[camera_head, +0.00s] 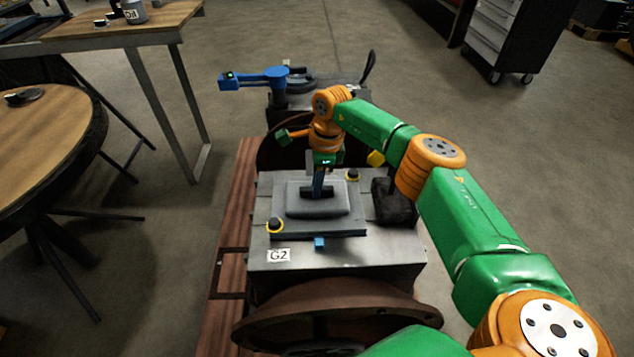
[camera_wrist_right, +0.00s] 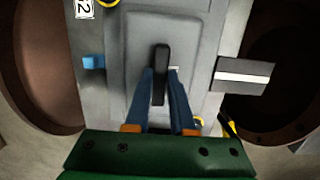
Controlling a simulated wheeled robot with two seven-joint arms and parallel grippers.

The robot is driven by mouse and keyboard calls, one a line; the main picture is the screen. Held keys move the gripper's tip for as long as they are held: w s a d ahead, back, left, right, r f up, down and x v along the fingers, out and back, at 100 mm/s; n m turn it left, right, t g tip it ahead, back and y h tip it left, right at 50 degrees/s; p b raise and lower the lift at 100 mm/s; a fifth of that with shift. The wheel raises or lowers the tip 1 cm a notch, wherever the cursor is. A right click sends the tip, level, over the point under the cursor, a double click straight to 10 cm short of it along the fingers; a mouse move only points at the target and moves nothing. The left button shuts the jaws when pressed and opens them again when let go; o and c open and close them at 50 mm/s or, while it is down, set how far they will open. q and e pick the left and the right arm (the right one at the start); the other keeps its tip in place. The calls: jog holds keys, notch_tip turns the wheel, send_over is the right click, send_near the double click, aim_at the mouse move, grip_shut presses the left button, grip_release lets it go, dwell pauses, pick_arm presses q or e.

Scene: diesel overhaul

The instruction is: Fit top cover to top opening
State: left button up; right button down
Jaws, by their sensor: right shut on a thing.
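The grey top cover (camera_head: 301,199) is a rectangular plate with a raised middle, over the top of the grey engine block (camera_head: 385,250) labelled G2. It also shows in the wrist view (camera_wrist_right: 130,60), with a dark upright handle (camera_wrist_right: 160,62) at its centre. My right gripper (camera_head: 320,190) points down from above, its blue fingers shut on the handle; it also shows in the wrist view (camera_wrist_right: 162,88). The cover looks roughly level and lined up with the block. The top opening is hidden beneath it, and I cannot tell whether the cover touches the block. My left gripper is not in view.
Yellow-ringed dark knobs stand at the near left (camera_head: 275,226) and far right (camera_head: 352,175) of the cover. A small blue block (camera_head: 319,242) is at its near edge. A rusty wheel (camera_head: 270,322) is in front; a blue-armed device (camera_head: 255,78) stands behind. Tables are left.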

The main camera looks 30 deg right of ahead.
dwell(0.4)
jog(key=c, duration=0.7)
grip_release()
jog(key=r, duration=0.7)
jog(key=shift+s+d, duration=0.25)
jog(key=shift+d, duration=0.1)
